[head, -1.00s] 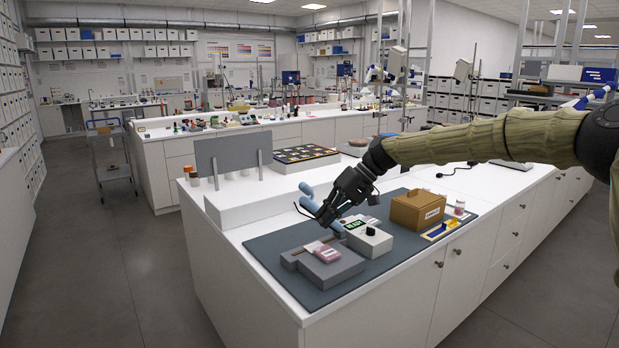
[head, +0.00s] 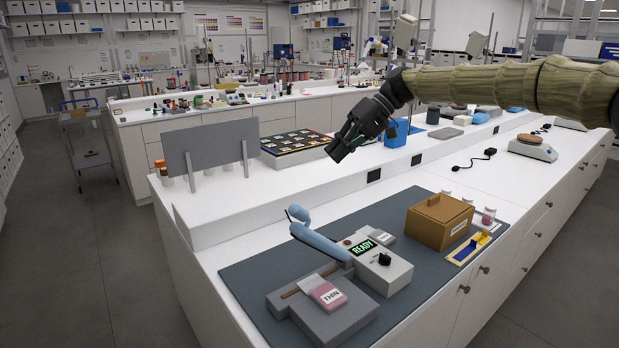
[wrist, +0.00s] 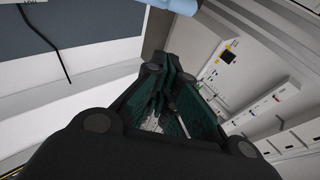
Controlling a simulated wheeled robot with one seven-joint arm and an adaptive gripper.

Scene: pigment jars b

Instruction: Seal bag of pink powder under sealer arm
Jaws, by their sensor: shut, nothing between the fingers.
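The sealer is a grey box (head: 385,272) with a green READY display (head: 363,247) and a black knob. Its light blue sealer arm (head: 320,242) is raised and slants up to the left, with a rounded end. The bag of pink powder (head: 327,295), labelled THIN, lies on the grey block (head: 335,320) in front of the sealer, beside a brown strip. My gripper (head: 337,153) is shut and empty, above and behind the sealer, apart from its arm. In the wrist view the fingers (wrist: 172,82) point away, and a light blue part (wrist: 178,5) shows at the top edge.
A grey upright panel (head: 210,148) and a swatch tray (head: 297,143) stand on the raised ledge behind.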

